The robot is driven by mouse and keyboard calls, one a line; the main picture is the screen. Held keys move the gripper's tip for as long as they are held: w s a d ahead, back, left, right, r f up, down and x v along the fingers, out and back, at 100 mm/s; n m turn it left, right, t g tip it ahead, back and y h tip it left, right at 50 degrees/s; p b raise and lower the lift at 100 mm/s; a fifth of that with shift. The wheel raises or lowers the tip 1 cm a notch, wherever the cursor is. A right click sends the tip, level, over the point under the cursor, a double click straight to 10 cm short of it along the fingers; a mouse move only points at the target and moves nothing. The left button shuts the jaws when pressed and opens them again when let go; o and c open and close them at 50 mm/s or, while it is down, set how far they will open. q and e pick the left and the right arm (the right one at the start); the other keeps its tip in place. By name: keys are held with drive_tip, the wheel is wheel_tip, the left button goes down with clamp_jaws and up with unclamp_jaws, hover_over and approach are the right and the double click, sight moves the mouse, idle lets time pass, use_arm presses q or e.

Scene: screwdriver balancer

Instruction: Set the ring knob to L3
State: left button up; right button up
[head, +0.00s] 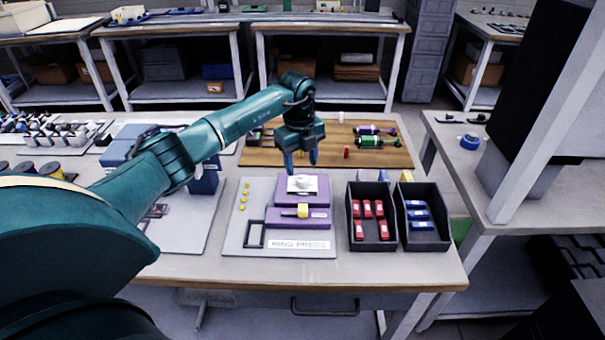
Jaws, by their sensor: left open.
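The ring press (234,238) is a grey plate labelled "RING PRESS" on the front table. A purple block (322,200) stands at its back with a pale dial plate on top, and a white knob (303,184) sits there. The knob's pointing direction and any L3 mark are too small to read. My left gripper (301,160) points down just behind and above the knob, with its two blue fingers apart and nothing visible between them. It appears clear of the knob. My right gripper is not in view.
A lower purple block with a yellow piece (303,211) lies in front of the knob. Several yellow bits (245,193) are at left. Black bins hold red pieces (367,208) and blue pieces (418,214) at right. A wooden board (346,133) with screwdriver-like tools lies behind.

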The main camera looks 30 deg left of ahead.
sight(303, 179)
use_arm(q)
wheel_tip(303, 179, down, 5)
drive_tip(key=shift+w+d+f, duration=0.1)
drive_tip(key=shift+w, duration=0.05)
drive_tip(key=c, duration=1)
